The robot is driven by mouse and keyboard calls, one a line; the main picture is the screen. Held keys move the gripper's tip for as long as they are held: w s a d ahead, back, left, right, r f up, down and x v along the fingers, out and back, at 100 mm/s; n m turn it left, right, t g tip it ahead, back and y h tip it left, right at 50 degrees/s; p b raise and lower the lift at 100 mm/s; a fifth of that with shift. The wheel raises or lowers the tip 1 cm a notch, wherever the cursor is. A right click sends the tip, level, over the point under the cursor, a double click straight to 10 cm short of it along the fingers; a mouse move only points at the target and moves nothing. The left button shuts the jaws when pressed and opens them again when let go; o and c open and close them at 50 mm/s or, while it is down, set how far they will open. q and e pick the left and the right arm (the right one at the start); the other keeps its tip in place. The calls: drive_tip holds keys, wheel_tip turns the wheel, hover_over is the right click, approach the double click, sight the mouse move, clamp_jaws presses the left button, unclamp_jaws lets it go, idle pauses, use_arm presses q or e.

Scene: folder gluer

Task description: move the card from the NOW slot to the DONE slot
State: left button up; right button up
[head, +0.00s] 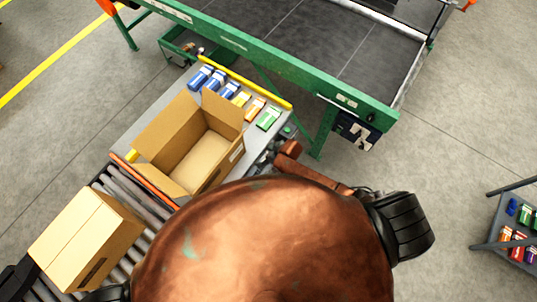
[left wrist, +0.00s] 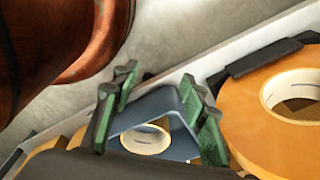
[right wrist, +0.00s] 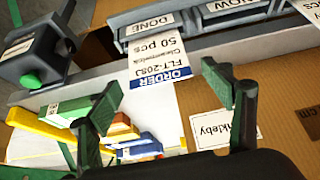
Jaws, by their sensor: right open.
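The card (right wrist: 157,62), white with a blue ORDER band, shows in the right wrist view. Its top end meets the holder under the DONE label (right wrist: 150,24), and the rest hangs out from it. The NOW label (right wrist: 232,5) is to its right, with no card seen below it. My right gripper (right wrist: 160,92) is open; its green fingertips are apart, one on each side of the card in the picture. I cannot tell any contact. My left gripper (left wrist: 160,85) has its fingers apart around a grey-blue angled piece (left wrist: 153,108); I cannot tell whether it grips it.
An open carton (head: 192,150) and small coloured boxes (head: 242,98) are on the table. A closed carton (head: 85,238) is on the rollers. The green-framed conveyor (head: 290,70) lies behind. Orange tape rolls (left wrist: 240,110) are near my left gripper.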

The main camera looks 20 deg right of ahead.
drive_tip(key=v, duration=1.1)
drive_tip(key=shift+d+r, duration=0.15)
drive_tip(key=shift+r, duration=0.15)
drive_tip(key=shift+f, duration=0.1)
